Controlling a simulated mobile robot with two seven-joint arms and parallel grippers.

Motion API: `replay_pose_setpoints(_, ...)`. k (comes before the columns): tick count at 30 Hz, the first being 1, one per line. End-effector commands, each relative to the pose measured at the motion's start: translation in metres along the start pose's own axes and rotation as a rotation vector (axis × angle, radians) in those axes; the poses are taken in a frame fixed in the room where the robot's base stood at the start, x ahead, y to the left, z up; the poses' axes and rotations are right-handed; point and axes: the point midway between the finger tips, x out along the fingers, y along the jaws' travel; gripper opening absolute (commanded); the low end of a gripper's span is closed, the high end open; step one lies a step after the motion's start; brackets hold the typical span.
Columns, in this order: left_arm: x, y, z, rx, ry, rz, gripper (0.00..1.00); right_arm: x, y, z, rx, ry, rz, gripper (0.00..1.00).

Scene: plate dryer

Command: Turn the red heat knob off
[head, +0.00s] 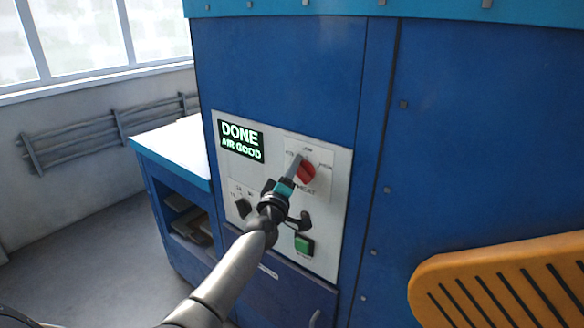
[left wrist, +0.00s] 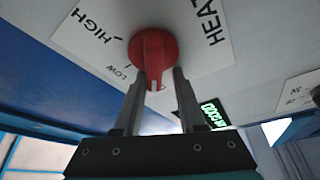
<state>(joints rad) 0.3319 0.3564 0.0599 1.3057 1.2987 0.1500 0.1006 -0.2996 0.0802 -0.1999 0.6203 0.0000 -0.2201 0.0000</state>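The red heat knob (head: 306,172) is on the upper right of the pale control panel (head: 325,250). In the left wrist view, the knob (left wrist: 154,52) fills the top middle, with its white mark toward my gripper. The mark is past the LOW label, on the side away from HIGH; any label under it is hidden. My left gripper (head: 297,163) is at the knob's left side. In the left wrist view, its two fingers (left wrist: 158,78) are apart, one on each side of the knob's grip, with visible gaps. My right gripper is not in view.
A lit display (head: 241,141) reads DONE, AIR GOOD. Below are a black knob (head: 243,207), a black lever (head: 303,222) and a green button (head: 304,244). A slotted orange board (head: 500,285) is at lower right. A white-topped blue bench (head: 170,145) stands left.

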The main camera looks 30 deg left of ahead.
Motion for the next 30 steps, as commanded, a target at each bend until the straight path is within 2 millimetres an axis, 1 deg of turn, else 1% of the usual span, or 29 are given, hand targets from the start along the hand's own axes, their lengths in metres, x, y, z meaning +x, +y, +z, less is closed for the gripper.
replay_pose_setpoints(1,-0.002,-0.002,0.008,0.001,-0.019,-0.004,0.45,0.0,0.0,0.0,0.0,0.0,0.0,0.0)
replay_pose_setpoints(3,-0.001,-0.001,0.008,0.001,-0.018,-0.002,0.5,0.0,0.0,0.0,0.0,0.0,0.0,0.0)
replay_pose_setpoints(12,-0.001,0.001,0.004,0.004,-0.011,0.001,0.5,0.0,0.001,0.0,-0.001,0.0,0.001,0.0)
replay_pose_setpoints(16,-0.007,0.001,0.004,0.004,-0.01,0.001,0.5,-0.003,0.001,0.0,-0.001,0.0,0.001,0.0)
replay_pose_setpoints(20,-0.022,0.002,0.003,0.003,-0.009,0.001,0.5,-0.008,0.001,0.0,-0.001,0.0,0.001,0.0)
replay_pose_setpoints(30,-0.078,0.002,0.003,0.002,-0.009,0.001,0.5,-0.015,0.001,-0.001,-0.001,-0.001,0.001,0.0)
